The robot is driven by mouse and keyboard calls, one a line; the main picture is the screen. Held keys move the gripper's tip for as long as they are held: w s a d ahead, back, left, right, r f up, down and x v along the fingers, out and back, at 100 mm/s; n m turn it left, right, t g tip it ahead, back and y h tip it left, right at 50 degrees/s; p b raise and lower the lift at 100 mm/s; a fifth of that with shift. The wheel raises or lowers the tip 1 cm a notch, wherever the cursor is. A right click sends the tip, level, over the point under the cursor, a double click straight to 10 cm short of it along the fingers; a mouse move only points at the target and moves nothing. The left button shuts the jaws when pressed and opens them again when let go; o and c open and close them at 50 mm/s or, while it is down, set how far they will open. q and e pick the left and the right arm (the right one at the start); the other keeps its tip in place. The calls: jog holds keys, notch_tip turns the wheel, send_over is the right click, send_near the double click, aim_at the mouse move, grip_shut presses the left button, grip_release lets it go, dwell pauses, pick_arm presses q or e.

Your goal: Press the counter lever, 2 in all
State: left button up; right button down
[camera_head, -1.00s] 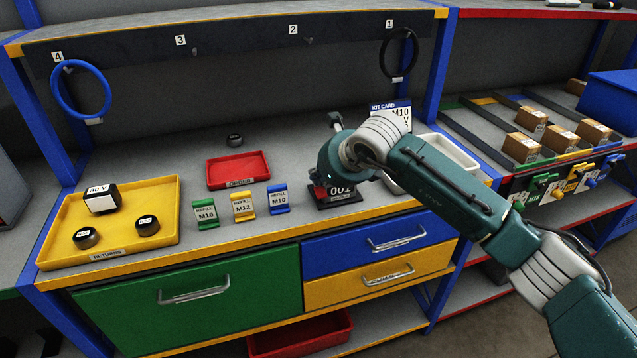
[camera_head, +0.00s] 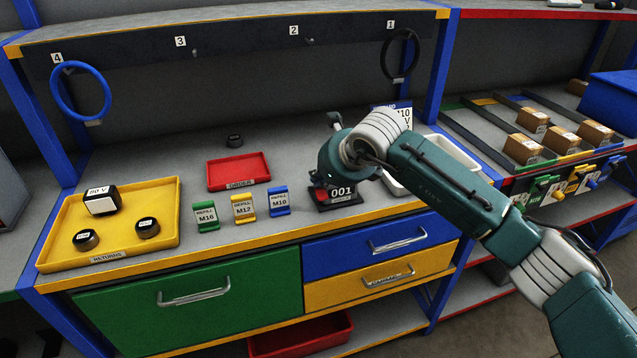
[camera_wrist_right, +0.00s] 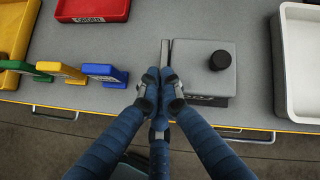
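The counter (camera_head: 342,193) stands near the front of the bench, and its display reads 001. My right gripper (camera_head: 320,182) is over the counter's left side, pointing down, and its wrist hides much of the counter. A pale grey bar (camera_wrist_right: 165,52), perhaps the lever, lies just beyond the fingertips, beside a grey housing with a black round knob (camera_wrist_right: 220,60). I cannot tell whether the fingers touch the bar. My left gripper is not in view.
Green, yellow and blue refill tags (camera_head: 243,207) stand left of the counter. A red order tray (camera_head: 238,171) lies behind them, and a yellow returns tray (camera_head: 60,238) is at far left. A white tray (camera_wrist_right: 300,60) is right of the counter.

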aim_at(321, 188)
jog(key=shift+d, duration=0.1)
jog(key=shift+r, duration=0.6)
jog(key=shift+w+r+p, duration=0.2)
jog(key=shift+r+p, duration=0.65)
jog(key=shift+r, duration=1.3)
